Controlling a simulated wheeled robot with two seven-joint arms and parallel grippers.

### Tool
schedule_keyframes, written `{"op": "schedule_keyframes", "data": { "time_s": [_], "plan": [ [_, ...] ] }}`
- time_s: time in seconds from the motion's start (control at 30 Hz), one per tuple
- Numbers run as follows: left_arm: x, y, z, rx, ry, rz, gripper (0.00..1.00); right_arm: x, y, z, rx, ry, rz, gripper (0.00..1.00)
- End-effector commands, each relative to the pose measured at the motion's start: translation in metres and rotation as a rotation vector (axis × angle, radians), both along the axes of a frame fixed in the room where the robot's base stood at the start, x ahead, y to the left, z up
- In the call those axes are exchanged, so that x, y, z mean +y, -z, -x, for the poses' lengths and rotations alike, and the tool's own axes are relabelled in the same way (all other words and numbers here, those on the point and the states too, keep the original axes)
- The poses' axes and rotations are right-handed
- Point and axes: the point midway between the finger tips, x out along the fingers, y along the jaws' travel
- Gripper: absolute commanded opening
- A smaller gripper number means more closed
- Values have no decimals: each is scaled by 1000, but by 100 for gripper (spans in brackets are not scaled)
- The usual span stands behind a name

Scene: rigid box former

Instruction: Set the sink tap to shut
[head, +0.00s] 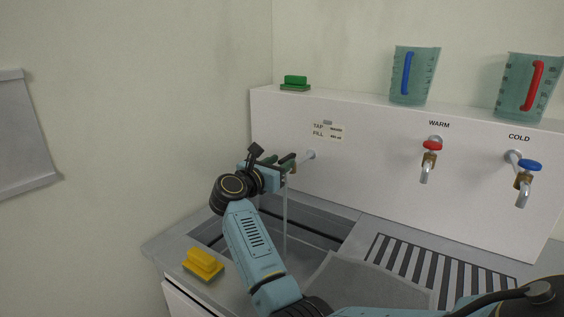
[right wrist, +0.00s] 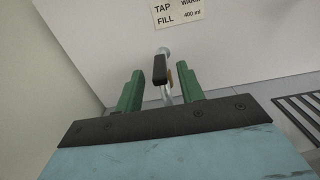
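The sink tap (head: 310,155) sticks out of the white back panel over the left basin, with its valve partly hidden by my right gripper (head: 289,162). A thin, pale vertical stream runs down from its spout into the basin. In the right wrist view, the tap's dark lever (right wrist: 159,69) stands in line with the gap between the two green fingers of my right gripper (right wrist: 160,88). The fingers are apart, with clear space on either side of the lever, and I see no contact. My left gripper is not in view.
The red-handled warm tap (head: 431,147) and blue-handled cold tap (head: 528,166) are to the right. A yellow sponge (head: 203,264) lies on the front left rim. Two jugs (head: 412,76) (head: 528,88) and a green scrubber (head: 295,83) stand on the ledge. The left wall is close.

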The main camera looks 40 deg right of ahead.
Motion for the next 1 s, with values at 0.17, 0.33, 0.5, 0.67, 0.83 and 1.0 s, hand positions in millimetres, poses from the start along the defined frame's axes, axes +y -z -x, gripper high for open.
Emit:
{"op": "schedule_keyframes", "data": {
  "time_s": [0.17, 0.33, 0.5, 0.67, 0.83, 1.0],
  "plan": [
    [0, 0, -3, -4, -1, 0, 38, -14, 0, -4, -1, 0, 0, 38],
    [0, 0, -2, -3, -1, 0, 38, -17, 0, -5, 0, -1, -1, 38],
    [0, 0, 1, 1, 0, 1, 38, -16, 0, -5, 0, -1, 0, 36],
    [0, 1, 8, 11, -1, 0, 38, -16, 0, -5, 0, -1, 0, 15],
    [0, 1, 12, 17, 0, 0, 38, -16, 0, -5, 0, -1, 0, 0],
    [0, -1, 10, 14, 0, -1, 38, -16, 0, -5, 0, -10, -1, 0]
  ]
}}
